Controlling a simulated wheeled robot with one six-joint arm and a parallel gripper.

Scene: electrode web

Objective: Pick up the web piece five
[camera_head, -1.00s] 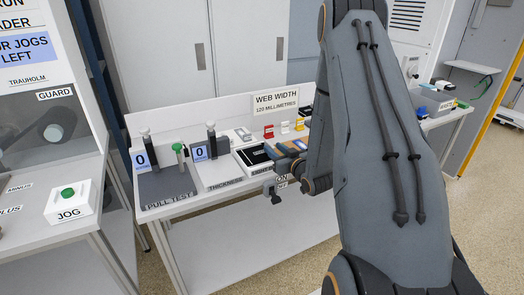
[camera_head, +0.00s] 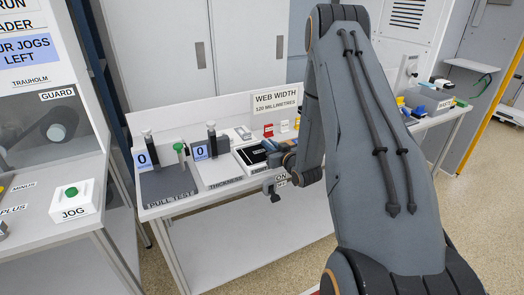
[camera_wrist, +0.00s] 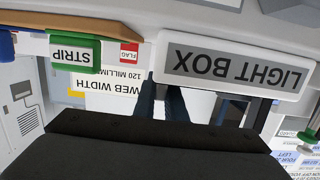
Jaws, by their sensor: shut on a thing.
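My gripper (camera_head: 270,147) is over the light box end of the bench, at the front of my arm. In the wrist view, which is upside down, its two dark fingers (camera_wrist: 161,101) point away from me, close together and shut on a thin piece. That piece is mostly hidden, and no number on it can be read. The light box (camera_wrist: 234,66) shows its label close beside the fingers. In the head view a dark panel (camera_head: 251,155) lies on the light box, partly covered by my gripper.
The pull test (camera_head: 166,187) and thickness (camera_head: 212,172) stations stand left of the light box. Red and yellow label holders (camera_head: 268,130) stand behind it, before the web width sign (camera_head: 275,101). In the wrist view a green strip holder (camera_wrist: 75,54) is near the fingers.

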